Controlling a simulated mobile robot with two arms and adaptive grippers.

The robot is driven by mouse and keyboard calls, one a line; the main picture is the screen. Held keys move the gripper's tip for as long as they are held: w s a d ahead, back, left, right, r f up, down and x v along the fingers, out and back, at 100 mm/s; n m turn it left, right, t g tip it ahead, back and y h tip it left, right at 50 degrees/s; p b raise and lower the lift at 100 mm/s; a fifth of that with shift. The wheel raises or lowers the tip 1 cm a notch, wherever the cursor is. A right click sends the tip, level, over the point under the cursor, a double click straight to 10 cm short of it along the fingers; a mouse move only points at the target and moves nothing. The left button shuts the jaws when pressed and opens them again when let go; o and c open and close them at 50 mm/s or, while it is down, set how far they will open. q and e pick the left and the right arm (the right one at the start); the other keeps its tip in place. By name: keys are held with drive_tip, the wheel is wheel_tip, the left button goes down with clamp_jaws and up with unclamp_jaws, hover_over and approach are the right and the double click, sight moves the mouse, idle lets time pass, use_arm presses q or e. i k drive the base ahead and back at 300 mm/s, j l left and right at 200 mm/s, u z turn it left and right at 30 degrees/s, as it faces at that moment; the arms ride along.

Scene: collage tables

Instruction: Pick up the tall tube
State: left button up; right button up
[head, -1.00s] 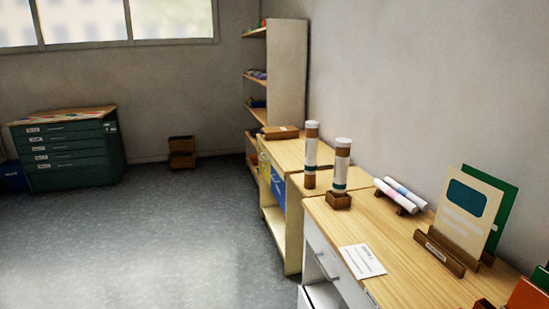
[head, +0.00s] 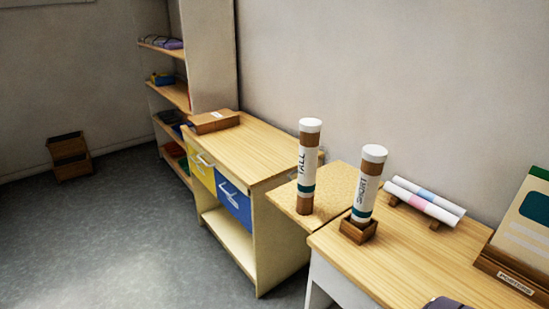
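The tall tube (head: 308,160) stands upright on a small wooden surface (head: 340,185) between two tables in the head view. It is brown with a white cap, a white label reading TALL and a teal band. A similar tube labelled SHORT (head: 368,186) stands to its right in a small square wooden holder (head: 358,231) on the nearer table. Neither of my grippers shows in the head view.
Two pale rolls (head: 424,197) lie on a rack behind the SHORT tube. A card stand (head: 512,276) is at right. A cabinet (head: 252,148) with yellow and blue drawers stands left, bearing a wooden box (head: 214,122). A dark object (head: 445,303) is cut off below.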

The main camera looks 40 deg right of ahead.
sight(309, 144)
drive_tip(key=i+z, duration=0.4)
drive_tip(key=i+j+z, duration=0.25)
drive_tip(key=z, duration=0.15)
drive_tip(key=i+j+z, duration=0.8)
drive_tip(key=k+l, duration=0.1)
